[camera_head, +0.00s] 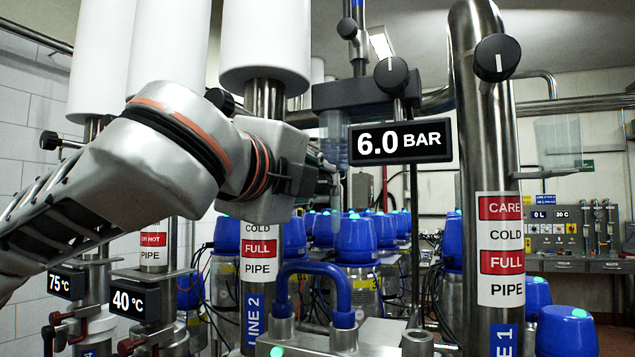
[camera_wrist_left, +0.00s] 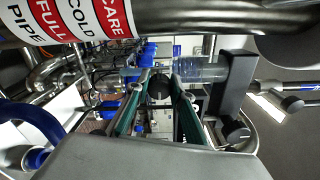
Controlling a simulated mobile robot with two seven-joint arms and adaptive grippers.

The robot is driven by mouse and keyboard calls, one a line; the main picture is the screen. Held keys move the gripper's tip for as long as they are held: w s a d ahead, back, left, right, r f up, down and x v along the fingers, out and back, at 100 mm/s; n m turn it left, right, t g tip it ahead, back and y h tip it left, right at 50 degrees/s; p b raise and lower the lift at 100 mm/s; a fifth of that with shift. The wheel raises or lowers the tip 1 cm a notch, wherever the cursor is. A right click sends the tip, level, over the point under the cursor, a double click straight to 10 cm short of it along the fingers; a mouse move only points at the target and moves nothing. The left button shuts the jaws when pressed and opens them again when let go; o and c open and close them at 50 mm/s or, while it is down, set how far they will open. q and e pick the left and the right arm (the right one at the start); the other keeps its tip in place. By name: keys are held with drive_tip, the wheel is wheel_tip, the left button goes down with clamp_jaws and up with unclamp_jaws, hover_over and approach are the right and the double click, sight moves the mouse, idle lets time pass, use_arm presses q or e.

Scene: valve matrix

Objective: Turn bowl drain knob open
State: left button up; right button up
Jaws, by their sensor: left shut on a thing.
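The bowl drain knob (camera_wrist_left: 160,88) is a small dark round knob below the clear filter bowl (camera_wrist_left: 200,69) in the left wrist view. My left gripper (camera_wrist_left: 160,93) has its two green-padded fingers on either side of the knob and is shut on it. In the head view my left gripper (camera_head: 334,186) reaches in from the left, just under the clear bowl (camera_head: 334,132). The knob is hidden there behind the gripper. My right gripper is in neither view.
A "6.0 BAR" display (camera_head: 401,141) hangs right of the bowl. A thick steel pipe (camera_head: 480,140) stands to the right with a black knob (camera_head: 497,58). A blue curved pipe (camera_head: 315,270) is below the gripper. Several blue-topped units fill the background.

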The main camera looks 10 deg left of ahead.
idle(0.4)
use_arm(q)
drive_tip(key=o, duration=1.1)
drive_tip(key=shift+o, duration=0.2)
drive_tip(key=s+a, duration=0.2)
drive_tip(key=s, duration=0.9)
drive_tip(key=shift+s, duration=0.4)
drive_tip(key=shift+a, duration=0.1)
